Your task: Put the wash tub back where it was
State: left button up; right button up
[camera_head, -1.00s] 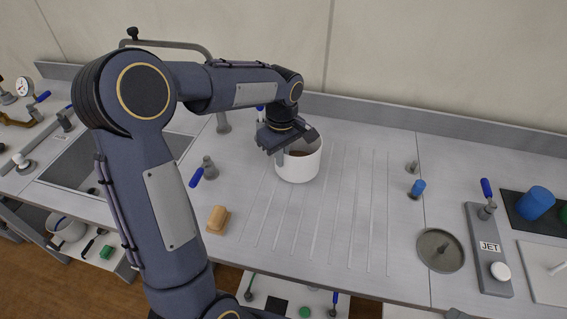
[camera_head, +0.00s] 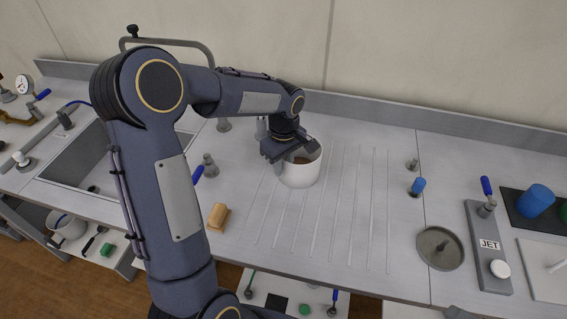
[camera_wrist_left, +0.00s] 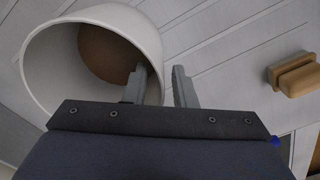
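The wash tub is a white round tub (camera_head: 300,178) at the left part of the ribbed drainboard, and its open mouth shows a brown surface inside. It fills the upper left of the left wrist view (camera_wrist_left: 38,70). My left gripper (camera_head: 283,158) is at the tub's left rim. In the left wrist view its two fingers (camera_wrist_left: 160,88) are apart, one inside the tub and one outside, with the tub wall between them and a gap beside the outer finger. Whether the tub's base fully touches the board cannot be told. My right gripper is not in view.
A sink basin (camera_head: 75,165) lies left, with a tap behind it. A wooden-backed brush or block (camera_head: 217,216) lies in front of the tub. A round grey dish (camera_head: 440,249) and a plate marked JET (camera_head: 488,245) stand right. The ribbed drainboard (camera_head: 345,235) right of the tub is clear.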

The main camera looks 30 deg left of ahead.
pick_arm(q)
notch_tip(320, 180, up, 12)
jog(key=s+d+f+m+t+h, duration=0.1)
jog(key=s+d+m+t, duration=0.1)
jog(key=s+m, duration=0.2)
jog(key=s+d+f+m+t+h, duration=0.1)
jog(key=s+m, duration=0.3)
jog(key=s, duration=0.7)
jog(key=s+d+m+t+h, duration=0.1)
jog(key=s+d+m+t, duration=0.1)
jog(key=s, duration=0.6)
jog(key=shift+s+d+f+m+t+h, duration=0.2)
jog(key=shift+d+f+m+t+h, duration=0.15)
jog(key=shift+d+m, duration=0.6)
jog(key=shift+a, duration=0.15)
